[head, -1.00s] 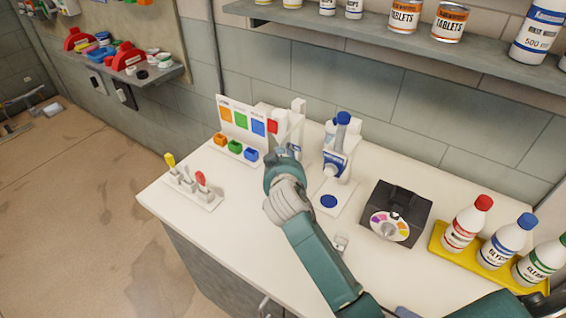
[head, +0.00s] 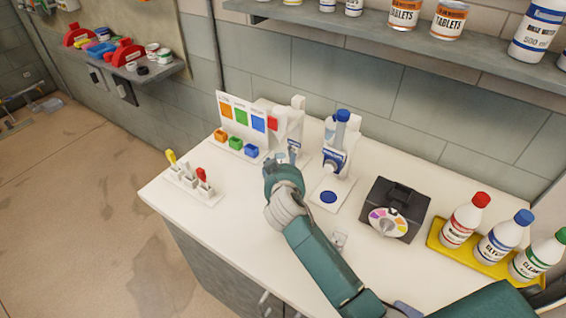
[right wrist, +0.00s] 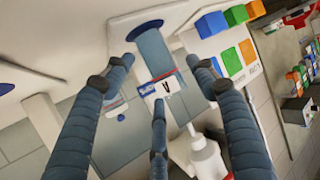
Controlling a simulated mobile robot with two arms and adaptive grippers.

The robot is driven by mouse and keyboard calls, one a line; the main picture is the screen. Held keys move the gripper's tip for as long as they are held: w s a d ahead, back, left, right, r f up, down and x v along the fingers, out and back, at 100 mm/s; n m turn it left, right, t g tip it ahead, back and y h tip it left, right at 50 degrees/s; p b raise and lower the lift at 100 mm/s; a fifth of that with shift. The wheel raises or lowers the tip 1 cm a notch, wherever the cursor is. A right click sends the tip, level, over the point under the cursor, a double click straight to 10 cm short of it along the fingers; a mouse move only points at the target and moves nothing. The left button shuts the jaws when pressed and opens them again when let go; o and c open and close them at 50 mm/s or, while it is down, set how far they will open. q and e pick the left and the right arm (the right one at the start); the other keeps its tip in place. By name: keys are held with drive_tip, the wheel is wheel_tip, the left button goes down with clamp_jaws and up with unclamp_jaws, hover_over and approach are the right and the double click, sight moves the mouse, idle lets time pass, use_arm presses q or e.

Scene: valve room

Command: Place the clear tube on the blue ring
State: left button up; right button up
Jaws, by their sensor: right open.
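The clear tube (right wrist: 155,50) shows between my open fingers in the right wrist view, with one end over a blue ring (right wrist: 142,30) on a white base. Whether it rests fully on the ring I cannot tell. A white label with an "A" shows at its other end. My right gripper (right wrist: 160,70) is open around the tube, with no clear contact. In the head view my right gripper (head: 282,160) is in front of the left white stand and hides most of the ring and tube. My left gripper is not in view.
A second white stand with a blue disc (head: 329,197) is just right. A black dial box (head: 395,207) and bottles in a yellow tray (head: 437,240) are farther right. Coloured blocks (head: 235,143) and a switch panel (head: 195,187) are left. The front counter is mostly clear.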

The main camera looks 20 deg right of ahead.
drive_tip(key=b+v, duration=0.2)
drive_tip(key=v, duration=1)
